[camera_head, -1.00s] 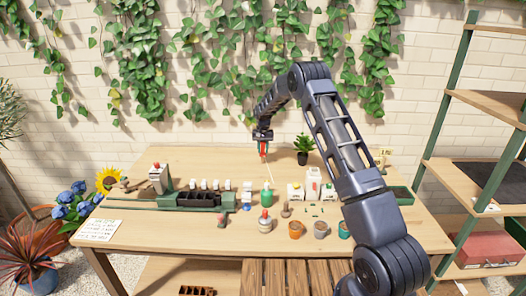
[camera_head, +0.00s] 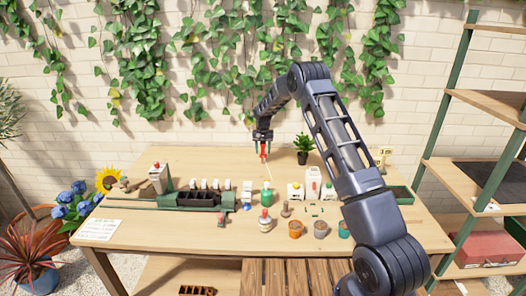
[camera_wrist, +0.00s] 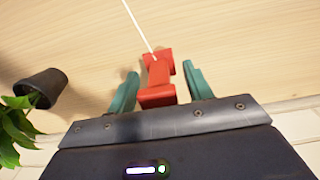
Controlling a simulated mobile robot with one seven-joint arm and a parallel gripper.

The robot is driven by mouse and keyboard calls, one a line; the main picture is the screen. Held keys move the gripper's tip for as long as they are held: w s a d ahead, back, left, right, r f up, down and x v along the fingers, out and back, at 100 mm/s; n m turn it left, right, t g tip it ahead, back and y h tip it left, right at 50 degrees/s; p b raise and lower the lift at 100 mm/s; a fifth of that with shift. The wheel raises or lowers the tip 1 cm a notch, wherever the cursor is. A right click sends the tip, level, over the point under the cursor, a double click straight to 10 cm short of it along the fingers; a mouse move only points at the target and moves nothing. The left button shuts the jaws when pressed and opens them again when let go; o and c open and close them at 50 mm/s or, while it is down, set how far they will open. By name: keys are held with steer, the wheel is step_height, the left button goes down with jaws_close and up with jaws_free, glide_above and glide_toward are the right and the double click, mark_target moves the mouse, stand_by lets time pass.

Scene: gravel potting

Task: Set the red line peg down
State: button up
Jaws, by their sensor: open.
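The red line peg (camera_wrist: 158,80) lies between the two green fingers of my gripper (camera_wrist: 160,92) in the wrist view, with a visible gap on each side. A pale line runs from the peg across the wood. In the head view the peg (camera_head: 263,151) is at the back of the table, below my gripper (camera_head: 263,146). The fingers are spread and do not touch the peg. The peg appears to stand on the tabletop (camera_head: 180,160), though its base is hard to make out.
A potted plant (camera_head: 303,147) stands just right of the gripper; it also shows at the left in the wrist view (camera_wrist: 40,88). Several bottles, small pots and a dark green tray unit (camera_head: 170,200) fill the front of the table. The back left is clear.

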step_height(320, 180, up, 12)
steer(key=shift+f, duration=0.15)
steer(key=shift+r, duration=0.25)
steer(key=s+d+r+t, duration=0.2)
steer(key=s+d+r, duration=1.8)
steer(key=s+r, duration=0.35)
steer(key=s+d+r+t, duration=0.1)
steer(key=s+d, duration=0.3)
steer(key=s, duration=0.5)
steer(key=s+d+r, duration=0.2)
steer(key=s+d, duration=0.1)
steer(key=s, duration=0.6)
steer(key=s+d+f, duration=0.2)
steer(key=s+f, duration=0.1)
steer(key=s, duration=0.5)
steer(key=s+d+f+t, duration=0.1)
steer(key=s+d+f, duration=0.1)
steer(key=s, duration=0.6)
steer(key=shift+f+t, duration=0.3)
steer(key=shift+f, duration=0.1)
